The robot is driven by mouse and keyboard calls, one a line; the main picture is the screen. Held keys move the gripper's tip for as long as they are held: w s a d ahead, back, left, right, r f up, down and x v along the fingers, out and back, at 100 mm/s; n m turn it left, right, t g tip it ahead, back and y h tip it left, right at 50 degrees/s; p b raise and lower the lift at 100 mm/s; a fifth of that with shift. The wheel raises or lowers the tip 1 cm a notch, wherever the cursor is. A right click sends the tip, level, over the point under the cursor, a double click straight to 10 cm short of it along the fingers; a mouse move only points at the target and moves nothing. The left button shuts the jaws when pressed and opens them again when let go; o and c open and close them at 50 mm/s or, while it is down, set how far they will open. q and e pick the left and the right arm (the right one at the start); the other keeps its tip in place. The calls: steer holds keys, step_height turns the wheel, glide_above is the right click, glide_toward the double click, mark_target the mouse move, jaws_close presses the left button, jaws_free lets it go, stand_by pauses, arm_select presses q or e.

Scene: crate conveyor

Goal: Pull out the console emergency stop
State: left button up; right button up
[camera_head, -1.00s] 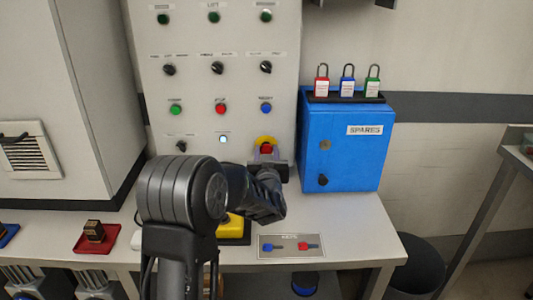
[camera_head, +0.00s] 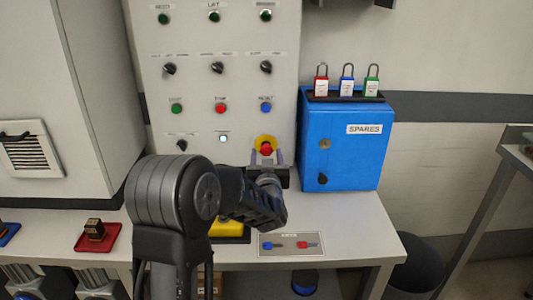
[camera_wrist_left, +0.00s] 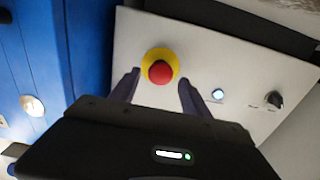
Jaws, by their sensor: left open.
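The console emergency stop is a red mushroom button (camera_head: 266,149) on a yellow round collar, low on the right of the white console panel (camera_head: 200,90). In the left wrist view the red button (camera_wrist_left: 160,72) sits between and a little beyond the fingertips. My left gripper (camera_head: 267,157) is open, with one finger on each side below the button; its fingers also show in the left wrist view (camera_wrist_left: 157,88). The gripper looks apart from the button, though the exact gap is hard to judge. My right gripper is not in view.
A blue spares box (camera_head: 345,145) stands close right of the panel, with red, blue and green padlocks (camera_head: 347,82) on top. A key plate (camera_head: 291,245) lies on the table (camera_head: 350,220). A yellow object (camera_head: 228,228) is partly hidden behind my left arm.

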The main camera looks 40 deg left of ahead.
arm_select(q)
steer(key=v, duration=0.6)
steer(key=shift+w, duration=0.1)
stand_by(0.5)
